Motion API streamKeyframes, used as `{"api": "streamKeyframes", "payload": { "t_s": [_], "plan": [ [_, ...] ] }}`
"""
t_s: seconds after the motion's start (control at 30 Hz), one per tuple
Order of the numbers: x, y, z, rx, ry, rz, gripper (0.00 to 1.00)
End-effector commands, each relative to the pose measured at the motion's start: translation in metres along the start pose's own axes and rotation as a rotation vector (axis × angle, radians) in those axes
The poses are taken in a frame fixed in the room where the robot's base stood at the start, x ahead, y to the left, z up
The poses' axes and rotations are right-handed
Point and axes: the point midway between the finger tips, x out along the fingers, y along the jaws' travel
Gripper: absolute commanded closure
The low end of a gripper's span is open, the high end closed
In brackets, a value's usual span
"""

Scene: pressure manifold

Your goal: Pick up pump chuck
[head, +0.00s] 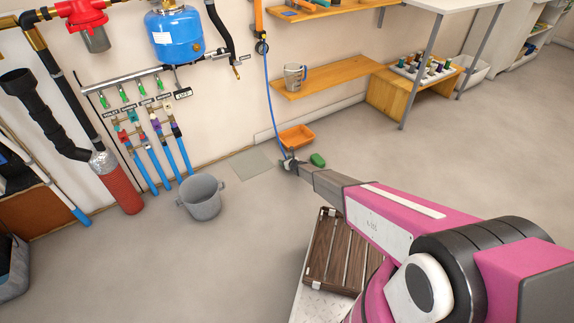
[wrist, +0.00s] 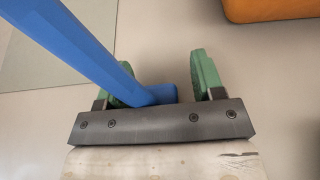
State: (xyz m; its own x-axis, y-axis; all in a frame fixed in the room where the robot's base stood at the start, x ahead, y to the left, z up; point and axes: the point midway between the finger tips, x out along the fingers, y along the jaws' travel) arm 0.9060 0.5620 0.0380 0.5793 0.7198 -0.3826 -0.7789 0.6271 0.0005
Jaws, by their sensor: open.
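A blue hose (head: 270,95) hangs from an orange wall-mounted fitting with a gauge and runs down to my gripper (head: 286,162). In the wrist view, my gripper (wrist: 164,84) is open with its two green pads apart. The blue hose (wrist: 85,45) comes in from the upper left, crosses over the left pad and bends into a short blue end (wrist: 163,93) between the pads. That end lies clear of the right pad. I cannot tell whether it touches the left pad. A separate pump chuck is not clearly distinguishable.
A grey bucket (head: 201,197) stands to the left. A slatted wooden crate (head: 335,252) is beneath my arm. A wooden shelf (head: 330,76) holds a jug.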

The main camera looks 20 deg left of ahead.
Motion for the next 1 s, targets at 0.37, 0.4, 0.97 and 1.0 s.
{"api": "streamKeyframes", "payload": {
  "t_s": [0.37,0.4,0.97,1.0],
  "plan": [
    [-0.001,0.0,0.0,0.0,0.0,0.0,0.92],
    [-0.001,0.0,0.0,0.0,0.0,0.0,0.92],
    [-0.018,0.001,0.035,-0.001,0.0,0.0,0.92],
    [-0.021,0.001,0.042,-0.002,0.0,0.0,0.92]
  ]
}}
